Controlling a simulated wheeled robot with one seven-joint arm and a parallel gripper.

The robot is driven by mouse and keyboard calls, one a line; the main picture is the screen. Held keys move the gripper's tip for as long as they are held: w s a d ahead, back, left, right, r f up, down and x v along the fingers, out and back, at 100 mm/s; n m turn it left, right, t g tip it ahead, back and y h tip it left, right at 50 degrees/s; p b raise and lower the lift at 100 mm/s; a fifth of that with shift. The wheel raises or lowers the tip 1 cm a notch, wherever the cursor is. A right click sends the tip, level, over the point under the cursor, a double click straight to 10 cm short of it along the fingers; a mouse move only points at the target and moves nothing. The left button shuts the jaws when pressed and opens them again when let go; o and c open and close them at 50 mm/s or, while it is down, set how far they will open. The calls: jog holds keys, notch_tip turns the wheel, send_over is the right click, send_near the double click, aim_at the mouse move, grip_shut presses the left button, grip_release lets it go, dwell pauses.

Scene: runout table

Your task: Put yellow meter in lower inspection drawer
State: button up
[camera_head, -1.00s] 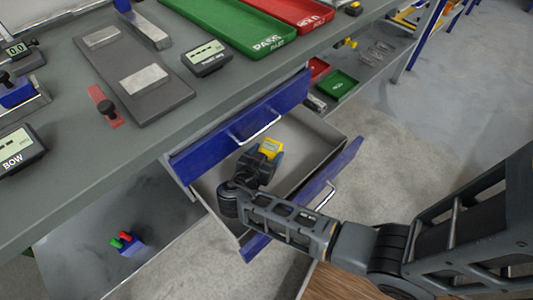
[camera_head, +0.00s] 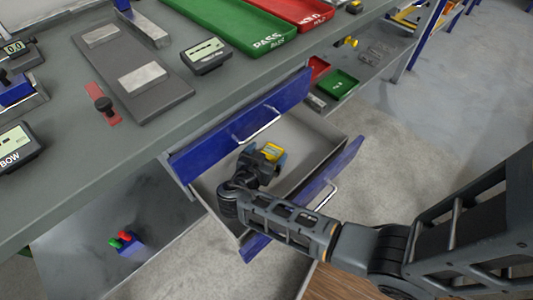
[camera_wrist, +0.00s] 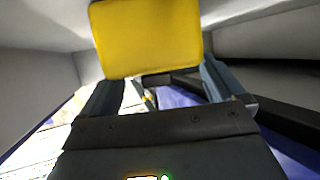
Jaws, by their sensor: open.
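The yellow meter (camera_head: 272,151) is inside the open lower inspection drawer (camera_head: 346,162), in the head view. My gripper (camera_head: 266,160) reaches down into this drawer, right at the meter. In the wrist view, the meter (camera_wrist: 147,38) fills the top middle as a plain yellow face, just past the tips of my gripper (camera_wrist: 160,86). The fingers are spread apart, one on each side below it. I cannot tell whether the meter rests on the drawer floor or still touches a finger.
The upper drawer (camera_head: 215,142), with a blue front and a metal handle, is above and behind my gripper. The bench top (camera_head: 75,190) carries a green PASS tray (camera_head: 225,22), a red tray (camera_head: 300,12) and meters. The drawer's right part is empty.

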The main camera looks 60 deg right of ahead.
jog(key=shift+r+p, duration=0.8)
jog(key=b+v, duration=0.1)
jog(key=v, duration=0.6)
jog(key=shift+a, duration=0.2)
jog(key=shift+f, duration=0.1)
